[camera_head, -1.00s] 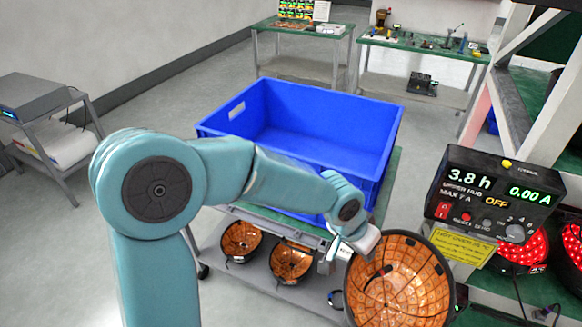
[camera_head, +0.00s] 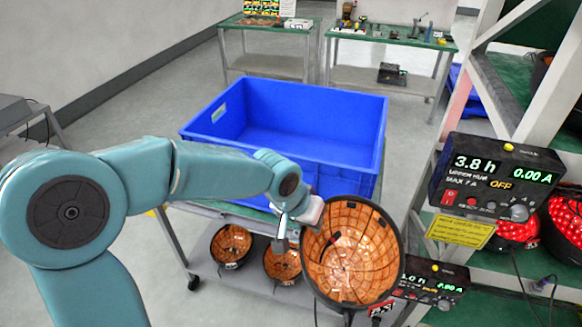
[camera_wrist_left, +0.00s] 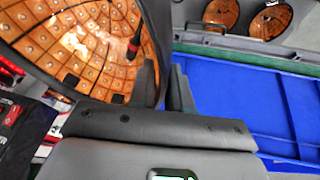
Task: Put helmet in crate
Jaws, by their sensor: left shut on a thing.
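An orange-lined helmet (camera_head: 350,252) with a dark rim hangs from my left gripper (camera_head: 303,215), its open inside facing the camera. The gripper is shut on the helmet's rim. In the left wrist view the helmet (camera_wrist_left: 85,45) fills the upper left, with the gripper fingers (camera_wrist_left: 165,85) at its edge. The blue crate (camera_head: 345,170) stands on a cart behind and above the gripper in the head view, and its visible inside looks empty. The crate (camera_wrist_left: 235,100) also shows at the right of the wrist view. My right gripper is not in view.
Two similar helmets sit on the cart's lower shelf (camera_head: 215,275). A rack with a power supply box (camera_head: 497,180) and red-lit helmets (camera_head: 515,228) stands close on the right. Green-topped benches (camera_head: 385,38) are at the back. The grey floor left of the cart is clear.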

